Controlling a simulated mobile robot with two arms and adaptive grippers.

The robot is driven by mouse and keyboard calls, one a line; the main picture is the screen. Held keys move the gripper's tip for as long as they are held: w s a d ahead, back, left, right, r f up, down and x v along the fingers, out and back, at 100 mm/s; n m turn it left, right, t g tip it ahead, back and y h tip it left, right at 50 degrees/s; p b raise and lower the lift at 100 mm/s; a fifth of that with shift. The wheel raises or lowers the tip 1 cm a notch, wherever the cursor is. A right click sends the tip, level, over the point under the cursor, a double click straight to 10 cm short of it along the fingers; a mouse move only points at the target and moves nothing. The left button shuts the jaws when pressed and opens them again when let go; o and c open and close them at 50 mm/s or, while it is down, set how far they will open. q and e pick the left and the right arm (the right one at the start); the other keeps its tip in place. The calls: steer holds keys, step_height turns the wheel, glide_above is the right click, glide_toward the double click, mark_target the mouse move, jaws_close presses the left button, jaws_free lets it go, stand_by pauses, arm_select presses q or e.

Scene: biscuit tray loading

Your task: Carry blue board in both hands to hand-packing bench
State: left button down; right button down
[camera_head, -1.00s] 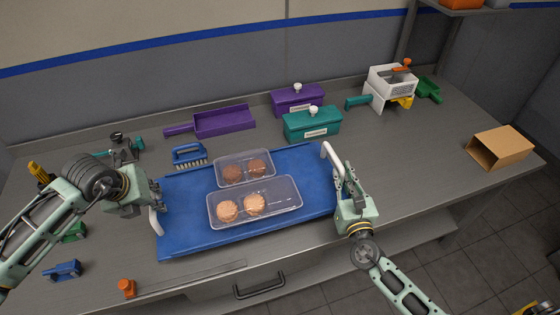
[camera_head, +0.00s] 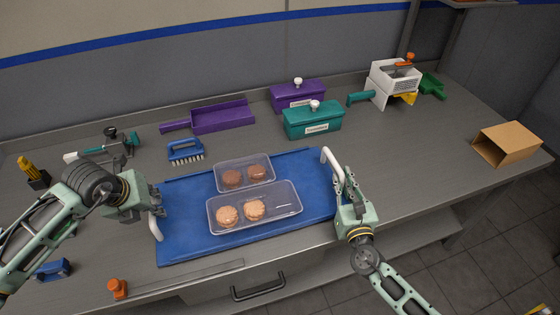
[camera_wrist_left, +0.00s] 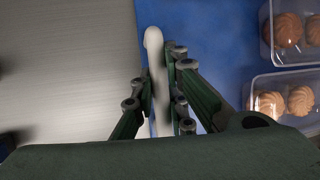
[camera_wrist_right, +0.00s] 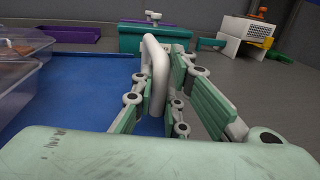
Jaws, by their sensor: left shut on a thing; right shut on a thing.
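The blue board (camera_head: 184,245) has a white handle at each end and carries two clear trays with biscuits. The rear tray (camera_head: 262,161) holds two darker biscuits and the front tray (camera_head: 285,219) holds two lighter ones. My left gripper (camera_head: 150,207) is shut on the left handle (camera_wrist_left: 153,42); its fingers lie on both sides of it in the left wrist view. My right gripper (camera_head: 341,184) is shut on the right handle (camera_wrist_right: 153,52), with fingers on both sides. The board is over the grey bench top (camera_head: 420,165); I cannot tell whether it touches.
Behind the board are a blue brush (camera_head: 184,150), a purple scoop (camera_head: 222,117), a purple box (camera_head: 297,95) and a teal box (camera_head: 313,122). A white device (camera_head: 392,84) and an open cardboard box (camera_head: 506,145) stand right. An orange item (camera_head: 117,289) is front left.

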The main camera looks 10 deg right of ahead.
arm_select(q)
steer(key=c, duration=2)
jaws_free()
steer(key=shift+w+a, duration=0.1)
steer(key=shift+a, duration=0.05)
steer(key=shift+c, duration=0.2)
arm_select(e)
steer(key=c, duration=2)
jaws_free()
steer(key=shift+d, duration=0.1)
steer(key=shift+c, duration=0.2)
arm_select(q)
steer(key=o, duration=0.3)
arm_select(e)
steer(key=shift+o, duration=1.4)
steer(key=shift+s, duration=0.15)
arm_select(q)
steer(key=v, duration=1.2)
arm_select(e)
steer(key=s, duration=0.8)
steer(key=s+a, duration=0.1)
steer(key=s, duration=0.2)
steer(key=shift+s, duration=0.4)
